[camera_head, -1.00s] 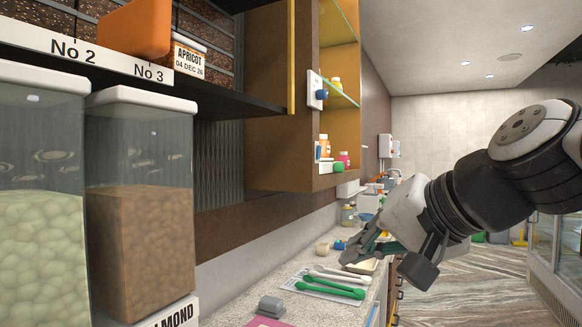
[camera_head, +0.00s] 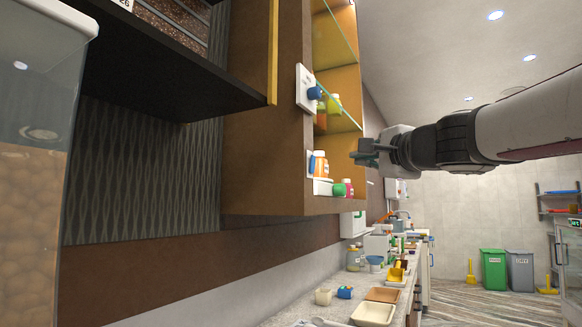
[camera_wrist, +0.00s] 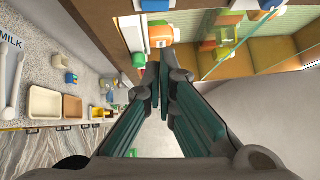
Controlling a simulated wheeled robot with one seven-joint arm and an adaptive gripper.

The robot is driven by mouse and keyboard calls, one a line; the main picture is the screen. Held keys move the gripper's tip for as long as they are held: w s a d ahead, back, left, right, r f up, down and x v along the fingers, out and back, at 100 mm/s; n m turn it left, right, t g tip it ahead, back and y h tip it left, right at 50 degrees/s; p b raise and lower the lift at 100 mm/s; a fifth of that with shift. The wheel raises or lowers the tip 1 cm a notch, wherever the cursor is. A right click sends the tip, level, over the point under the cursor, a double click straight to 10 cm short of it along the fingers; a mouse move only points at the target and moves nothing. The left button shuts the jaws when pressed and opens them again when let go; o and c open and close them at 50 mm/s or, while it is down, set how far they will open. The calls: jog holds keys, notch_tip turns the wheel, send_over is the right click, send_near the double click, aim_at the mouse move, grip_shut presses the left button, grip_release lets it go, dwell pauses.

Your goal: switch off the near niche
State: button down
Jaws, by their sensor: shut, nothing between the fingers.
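The near niche (camera_head: 340,83) is an open, warm-coloured cabinet bay with glass shelves and small bottles. A white plate (camera_head: 306,88) with a blue knob (camera_head: 315,93) is on its brown side panel; the knob also shows at the top edge of the wrist view (camera_wrist: 268,5). A second white and blue piece (camera_head: 309,164) sits lower, beside an orange bottle (camera_head: 320,165), partly hidden. My gripper (camera_head: 360,153) is shut and empty, to the right of the niche's lower shelf and below the knob, apart from it. In the wrist view its fingertips (camera_wrist: 164,68) are together below the orange bottle.
A black shelf (camera_head: 160,60) and a clear jar (camera_head: 30,170) stand at the left. The counter below carries a cream tray (camera_head: 373,314), a brown tray (camera_head: 382,295) and small items. Green and grey bins (camera_head: 494,268) stand far back.

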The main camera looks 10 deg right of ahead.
jog(key=shift+w, duration=0.1)
jog(key=p, duration=0.1)
send_near(313, 164)
jog(key=w+d, duration=0.4)
jog(key=shift+w+a+r+p, duration=0.3)
jog(key=shift+w+a, duration=0.45)
jog(key=shift+w+a+r+p, duration=0.25)
jog(key=shift+w+a, duration=0.45)
jog(key=shift+a, duration=0.05)
jog(key=shift+r+p, duration=0.1)
jog(key=shift+p, duration=0.2)
